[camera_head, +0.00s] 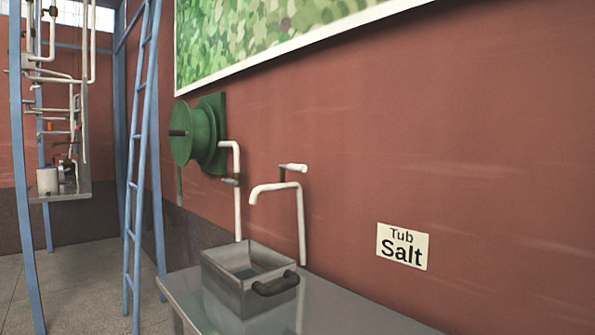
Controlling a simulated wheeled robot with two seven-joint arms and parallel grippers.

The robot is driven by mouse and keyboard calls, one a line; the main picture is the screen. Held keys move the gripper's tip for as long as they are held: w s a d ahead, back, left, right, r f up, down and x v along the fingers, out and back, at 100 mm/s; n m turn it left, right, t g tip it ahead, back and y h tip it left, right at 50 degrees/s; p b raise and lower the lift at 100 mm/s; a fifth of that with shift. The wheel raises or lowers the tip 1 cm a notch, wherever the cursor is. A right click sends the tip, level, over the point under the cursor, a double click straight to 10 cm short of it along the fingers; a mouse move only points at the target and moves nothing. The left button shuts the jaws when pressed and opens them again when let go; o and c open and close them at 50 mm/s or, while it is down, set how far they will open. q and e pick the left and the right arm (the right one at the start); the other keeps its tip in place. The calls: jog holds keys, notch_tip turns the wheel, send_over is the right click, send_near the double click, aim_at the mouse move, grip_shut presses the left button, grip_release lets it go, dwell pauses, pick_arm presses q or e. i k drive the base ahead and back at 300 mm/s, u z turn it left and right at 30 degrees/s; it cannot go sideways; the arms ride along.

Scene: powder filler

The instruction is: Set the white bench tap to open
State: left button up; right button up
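The white bench tap (301,222) rises from the back of the metal bench against the red wall. Its spout bends left and turns down above the bench, behind the metal tub. A white lever handle (293,168) sits on a short brownish stem at the top of the tap and lies roughly level. I cannot tell from this view whether the tap is open or closed. Neither of my grippers is in view.
An open metal tub (226,284) with a dark handle stands on the metal bench (345,312). A green reel (195,136) and a white pipe (237,190) are on the wall at left. A "Tub Salt" sign (402,246) hangs right. A blue ladder (139,160) stands left.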

aim_at(296, 167)
jog(key=k, duration=0.3)
jog(key=u, duration=1.7)
jog(key=i, duration=2.3)
jog(key=z, duration=3.55)
